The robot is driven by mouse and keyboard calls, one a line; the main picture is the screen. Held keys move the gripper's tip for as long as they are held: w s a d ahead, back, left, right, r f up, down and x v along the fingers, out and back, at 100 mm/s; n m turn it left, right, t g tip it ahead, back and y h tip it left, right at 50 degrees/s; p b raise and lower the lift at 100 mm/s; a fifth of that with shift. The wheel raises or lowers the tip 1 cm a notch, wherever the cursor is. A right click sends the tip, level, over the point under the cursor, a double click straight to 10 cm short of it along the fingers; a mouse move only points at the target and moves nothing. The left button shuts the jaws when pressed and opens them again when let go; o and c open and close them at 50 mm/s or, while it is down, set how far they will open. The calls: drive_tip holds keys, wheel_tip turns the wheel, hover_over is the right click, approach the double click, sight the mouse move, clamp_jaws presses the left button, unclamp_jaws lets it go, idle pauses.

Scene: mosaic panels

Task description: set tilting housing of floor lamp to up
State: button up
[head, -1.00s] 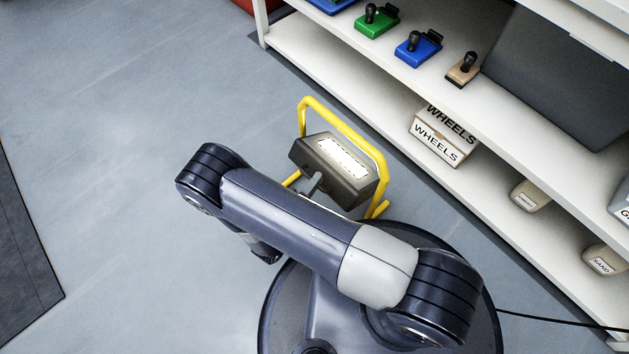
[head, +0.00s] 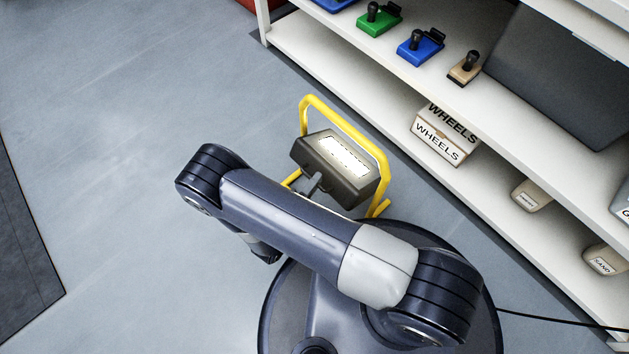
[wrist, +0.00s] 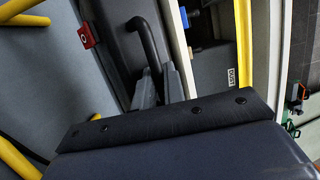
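The floor lamp has a yellow tube frame (head: 345,121) standing on the floor and a dark tilting housing (head: 303,155) with a lit panel (head: 342,157) facing up toward the head camera. The housing sits tilted within the frame. In the wrist view the dark housing (wrist: 116,45) carries a curved black handle (wrist: 148,38) and a red switch (wrist: 87,35). My gripper (wrist: 158,85) has its two fingers closed around the lower end of this handle. In the head view my gripper (head: 313,184) is at the housing's lower edge, partly hidden by my arm.
A white shelf (head: 400,135) stands close behind and right of the lamp, with WHEELS boxes (head: 440,143) and several coloured stamp-like items above. Beige containers (head: 531,196) lie on the lower shelf. A black cable (head: 560,320) runs at lower right.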

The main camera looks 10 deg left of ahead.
drive_tip(key=p+v, duration=0.2)
drive_tip(key=v, duration=0.8)
drive_tip(key=shift+s+p, duration=0.3)
drive_tip(key=shift+a, duration=0.15)
drive_tip(key=b+x, duration=0.1)
drive_tip(key=x, duration=0.5)
drive_tip(key=shift+w+d, duration=0.2)
drive_tip(key=shift+w, duration=0.2)
drive_tip(key=shift+f, duration=0.1)
